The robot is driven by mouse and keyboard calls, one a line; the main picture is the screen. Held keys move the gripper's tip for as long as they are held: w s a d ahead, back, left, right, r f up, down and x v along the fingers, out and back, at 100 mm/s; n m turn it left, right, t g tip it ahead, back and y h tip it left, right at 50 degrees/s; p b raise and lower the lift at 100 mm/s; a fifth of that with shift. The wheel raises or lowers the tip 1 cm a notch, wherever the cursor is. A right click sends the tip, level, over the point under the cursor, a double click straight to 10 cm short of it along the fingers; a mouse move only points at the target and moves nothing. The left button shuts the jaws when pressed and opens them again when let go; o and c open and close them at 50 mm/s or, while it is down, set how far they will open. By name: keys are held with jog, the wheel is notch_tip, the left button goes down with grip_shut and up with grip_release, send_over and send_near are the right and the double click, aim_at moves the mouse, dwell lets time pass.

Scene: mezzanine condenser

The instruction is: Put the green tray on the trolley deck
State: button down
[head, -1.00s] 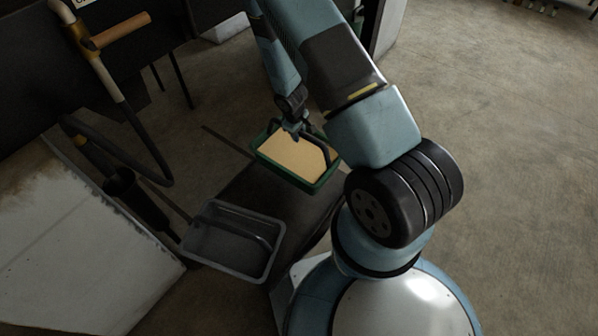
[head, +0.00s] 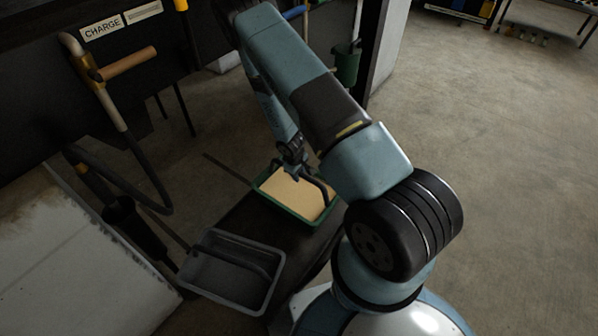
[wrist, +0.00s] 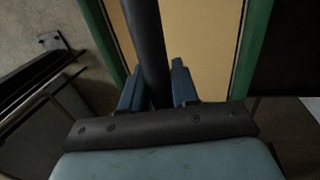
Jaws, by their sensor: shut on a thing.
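The green tray (head: 283,209) has a tan inside and a dark bar handle (head: 323,188) arching over it. My gripper (head: 298,173) is shut on that handle from above. In the wrist view my gripper (wrist: 158,95) has a finger on each side of the handle (wrist: 148,40), with the tray's green rim (wrist: 253,45) beyond. The dark trolley deck (head: 238,217) lies beneath and beside the green tray. The tray looks about level, over the deck's far part. I cannot tell whether it touches the deck, as its underside is hidden.
A grey tray (head: 208,288) with its own handle sits on the near part of the deck. A hose and a tan-gripped handle (head: 127,63) stand at left, near a stained pale panel (head: 75,260). Open floor (head: 480,150) lies at right.

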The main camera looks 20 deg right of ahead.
jog(key=shift+f, duration=1.5)
jog(key=c, duration=0.8)
grip_release()
jog(key=shift+c, duration=0.2)
notch_tip(320, 180, up, 12)
jog(key=s+a, duration=0.1)
jog(key=shift+s+a, duration=0.15)
jog(key=shift+a, duration=0.25)
